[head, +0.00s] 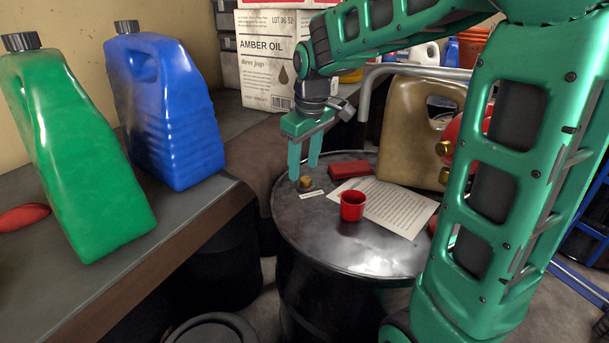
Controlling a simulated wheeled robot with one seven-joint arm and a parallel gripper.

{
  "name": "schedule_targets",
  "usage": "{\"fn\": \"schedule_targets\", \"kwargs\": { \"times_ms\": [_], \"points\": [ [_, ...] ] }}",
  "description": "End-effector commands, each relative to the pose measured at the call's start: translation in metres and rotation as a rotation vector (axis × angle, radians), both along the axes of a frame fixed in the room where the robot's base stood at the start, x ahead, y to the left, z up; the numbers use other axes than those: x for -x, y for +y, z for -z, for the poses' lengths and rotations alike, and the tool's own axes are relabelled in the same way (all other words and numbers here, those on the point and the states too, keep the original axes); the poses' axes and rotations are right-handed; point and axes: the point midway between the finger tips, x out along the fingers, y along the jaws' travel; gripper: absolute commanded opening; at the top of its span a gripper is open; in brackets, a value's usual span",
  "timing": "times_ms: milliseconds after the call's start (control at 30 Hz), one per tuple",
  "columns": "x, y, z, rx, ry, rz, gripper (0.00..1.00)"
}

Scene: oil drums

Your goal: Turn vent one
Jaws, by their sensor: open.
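A small brass vent cap (305,182) stands on the black drum top (345,245), near its left rim, with a small white label (312,194) beside it. I cannot read the label, so I cannot tell which vent it is. My gripper (303,175) is open and points down. Its two green fingers reach close over the brass cap, one to the left and one to the upper right in the picture. I cannot tell whether either finger touches the cap.
A red cup (352,205), a paper sheet (400,208) and a dark red block (350,169) are on the drum. A tan jug (415,130) stands behind. Blue (165,110) and green (75,150) jugs stand on the left bench. A carton (270,65) is at the back.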

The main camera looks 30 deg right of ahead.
Motion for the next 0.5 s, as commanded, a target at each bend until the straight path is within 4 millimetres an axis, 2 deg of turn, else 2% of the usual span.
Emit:
{"fn": "schedule_targets", "kwargs": {
  "times_ms": [33,200,333,500],
  "points": [
    [-0.018,-0.009,-0.001,0.007,0.028,-0.035,0.47],
    [-0.061,-0.035,-0.004,0.021,0.113,-0.174,0.47],
    [-0.083,-0.052,-0.004,0.021,0.159,-0.255,0.47],
    [-0.098,-0.063,-0.003,0.016,0.192,-0.317,0.47]
  ]
}}
